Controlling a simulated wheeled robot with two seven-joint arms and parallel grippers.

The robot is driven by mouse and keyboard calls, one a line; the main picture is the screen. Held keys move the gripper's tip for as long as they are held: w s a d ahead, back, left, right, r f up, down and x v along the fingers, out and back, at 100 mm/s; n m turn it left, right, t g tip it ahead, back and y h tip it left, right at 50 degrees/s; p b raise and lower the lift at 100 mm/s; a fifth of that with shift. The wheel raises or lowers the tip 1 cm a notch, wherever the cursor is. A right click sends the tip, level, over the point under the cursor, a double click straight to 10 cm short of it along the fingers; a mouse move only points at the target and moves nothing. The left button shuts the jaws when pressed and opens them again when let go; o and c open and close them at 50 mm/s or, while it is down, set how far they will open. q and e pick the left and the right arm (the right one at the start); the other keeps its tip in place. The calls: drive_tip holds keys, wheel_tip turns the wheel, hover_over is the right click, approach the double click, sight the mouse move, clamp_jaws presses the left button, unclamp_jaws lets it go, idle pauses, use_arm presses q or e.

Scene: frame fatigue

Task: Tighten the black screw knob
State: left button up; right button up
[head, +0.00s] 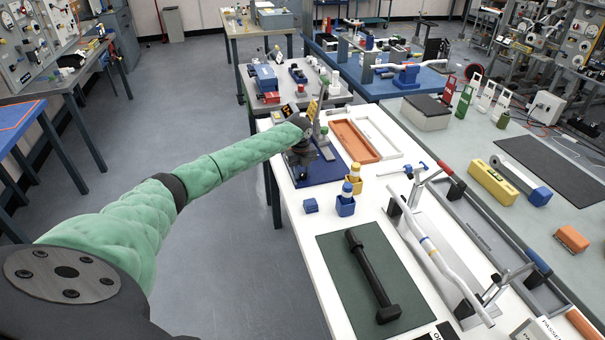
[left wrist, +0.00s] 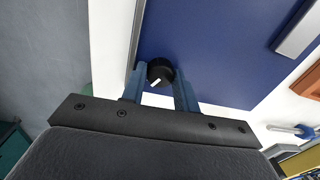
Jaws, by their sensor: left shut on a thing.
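The black screw knob (left wrist: 160,71) is round, with a white pointer line on its face. It sits at the near edge of a blue plate (left wrist: 215,50) in the left wrist view. My left gripper (left wrist: 160,82) has one blue finger on each side of the knob and is shut on it. In the head view my left gripper (head: 301,160) is at the far end of the green-sleeved arm, over the blue plate (head: 329,172) on the white table. The knob is hidden there. My right gripper is not in view.
An orange tray (head: 354,141) lies right of the plate. A black bar tool (head: 371,275) lies on a green mat (head: 336,262). A white bent bar (head: 437,258) is on a stand to the right.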

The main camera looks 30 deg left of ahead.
use_arm(q)
drive_tip(key=shift+w+a+r, duration=0.1)
drive_tip(key=shift+a+r, duration=0.05)
drive_tip(key=shift+r, duration=0.1)
drive_tip(key=o, duration=1)
drive_tip(key=shift+f, duration=0.2)
drive_tip(key=shift+f, duration=0.1)
